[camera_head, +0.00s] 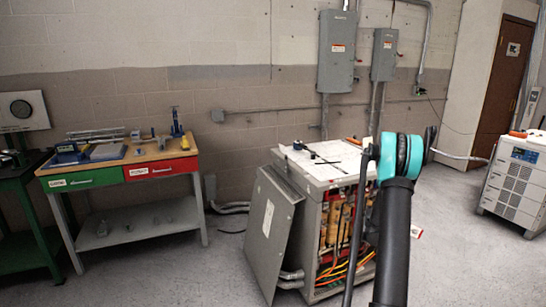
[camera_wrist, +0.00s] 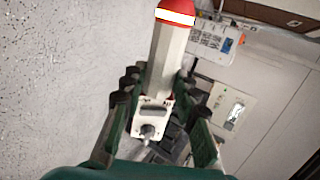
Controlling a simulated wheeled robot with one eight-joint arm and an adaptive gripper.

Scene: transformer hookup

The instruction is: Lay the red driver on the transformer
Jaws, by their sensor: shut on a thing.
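The transformer (camera_head: 306,232) is the grey cabinet in the middle of the head view, with its front open on red and yellow wiring. Its flat top (camera_head: 350,172) is pale, and a few small dark tools (camera_head: 325,160) lie on it. In the wrist view my gripper (camera_wrist: 161,82) is shut around a pale, long tool (camera_wrist: 168,62) with a red end and a white band. A dark knob shows at its near end. I cannot tell for sure that it is the red driver. My gripper is not clearly visible in the head view, where my arm covers the transformer's right side.
A loose grey panel (camera_head: 268,228) leans on the transformer's left side. A workbench (camera_head: 125,160) with tools stands at the left. A white wheeled machine (camera_head: 512,180) stands at the right. Grey boxes (camera_head: 337,50) hang on the wall behind. The floor between bench and transformer is largely clear.

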